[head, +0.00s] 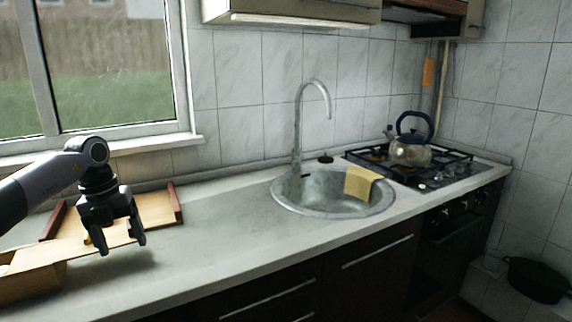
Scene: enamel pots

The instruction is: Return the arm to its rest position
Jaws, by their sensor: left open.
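My left arm comes in from the left edge in the head view. My left gripper (120,243) points down, open and empty, above the worktop at the left. It hangs in front of a wooden tray (160,207) with dark red-brown ends and hides part of it. My right gripper is not in view.
A cardboard-coloured box (32,280) stands at the lower left. A round sink (335,205) with a tall tap (297,130) holds a yellow cloth (361,183) on its rim. A kettle (410,153) stands on the gas hob (440,174). A black pot (537,278) sits low at the right. The worktop (225,245) between tray and sink is clear.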

